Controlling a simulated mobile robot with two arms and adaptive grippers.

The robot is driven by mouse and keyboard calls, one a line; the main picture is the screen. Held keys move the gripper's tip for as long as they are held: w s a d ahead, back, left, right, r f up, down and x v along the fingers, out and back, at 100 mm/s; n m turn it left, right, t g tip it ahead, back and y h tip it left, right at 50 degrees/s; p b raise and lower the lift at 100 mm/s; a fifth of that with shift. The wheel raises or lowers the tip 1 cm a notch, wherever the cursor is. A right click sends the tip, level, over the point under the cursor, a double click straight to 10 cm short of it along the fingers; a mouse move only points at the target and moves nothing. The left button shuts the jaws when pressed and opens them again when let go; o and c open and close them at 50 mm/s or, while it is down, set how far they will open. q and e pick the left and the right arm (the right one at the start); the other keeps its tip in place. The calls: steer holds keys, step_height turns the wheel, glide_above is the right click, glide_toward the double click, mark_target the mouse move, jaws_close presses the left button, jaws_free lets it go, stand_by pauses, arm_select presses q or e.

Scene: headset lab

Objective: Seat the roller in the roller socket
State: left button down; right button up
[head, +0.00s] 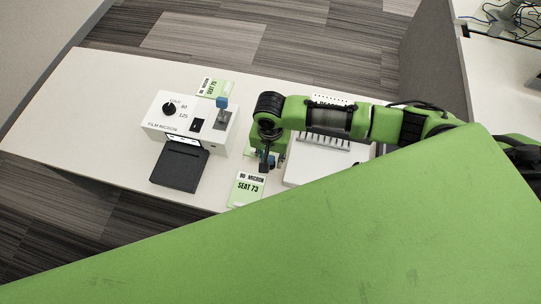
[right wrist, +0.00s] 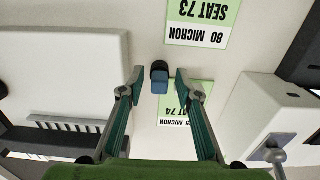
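A small blue piece with a black end, which looks like the roller (right wrist: 159,80), lies between the fingertips of my right gripper (right wrist: 156,84) in the right wrist view. Gaps show on both sides of it, so the gripper is open and not touching it. In the head view my right gripper (head: 267,158) reaches down to the table just right of the white film micron machine (head: 178,126). A grey plate with a blue-topped post (head: 222,103) is on the machine's right end; I cannot tell whether it is the roller socket. My left gripper is not in view.
A black tray (head: 180,165) sits before the machine. The SEAT 73 card (head: 247,187) lies near my gripper, the SEAT 75 card (head: 214,86) behind the machine. A SEAT 74 card (right wrist: 174,117) shows below the fingertips. A white slotted unit (head: 310,165) stands to the right.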

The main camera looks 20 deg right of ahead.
step_height(320, 180, up, 11)
steer(key=b, duration=0.1)
steer(key=shift+o, duration=0.5)
steer(key=shift+r, duration=0.55)
steer(key=n+t+y, duration=0.3)
steer(key=n+y, duration=0.1)
steer(key=n, duration=1.4)
glide_toward(270, 158)
steer(key=p+x, duration=0.2)
steer(key=x, duration=0.3)
steer(key=shift+w+r, duration=0.1)
steer(key=shift+w, duration=0.05)
steer(key=x, duration=0.1)
steer(key=p+x, duration=0.1)
steer(key=x, duration=0.1)
steer(key=shift+d+f, duration=0.1)
steer(key=shift+f, duration=0.15)
steer(key=shift+f+g, duration=0.3)
steer(key=shift+f, duration=0.15)
jaws_close()
